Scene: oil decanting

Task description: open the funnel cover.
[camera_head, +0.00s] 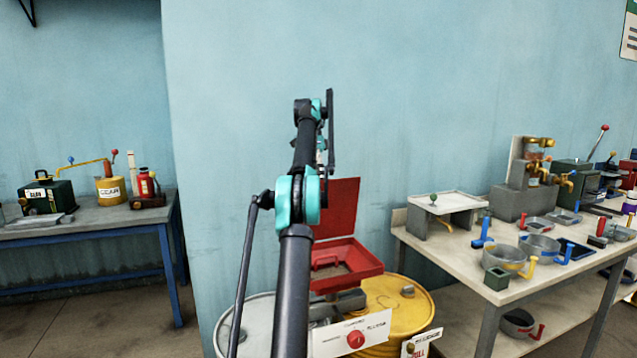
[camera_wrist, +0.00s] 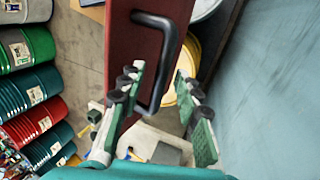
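The funnel (camera_head: 345,262) is a red square box on top of a yellow drum. Its red cover (camera_head: 337,207) stands raised, roughly upright, above the box, so the funnel's inside shows. In the wrist view the cover (camera_wrist: 128,40) is a dark red panel with a black bar handle (camera_wrist: 167,62). My gripper (camera_wrist: 160,75) is open at the handle, with one finger on each side and the handle's lower end between them. I cannot tell whether a finger touches it. In the head view my arm hides most of the gripper and the handle.
The yellow drum (camera_head: 408,303) stands beside a pale drum (camera_head: 262,318). A bench (camera_head: 460,245) with pans and taps is at right. A blue-legged table (camera_head: 95,227) is at left. The blue wall (camera_wrist: 265,90) is close on the gripper's right. Several coloured drums (camera_wrist: 38,90) show at left in the wrist view.

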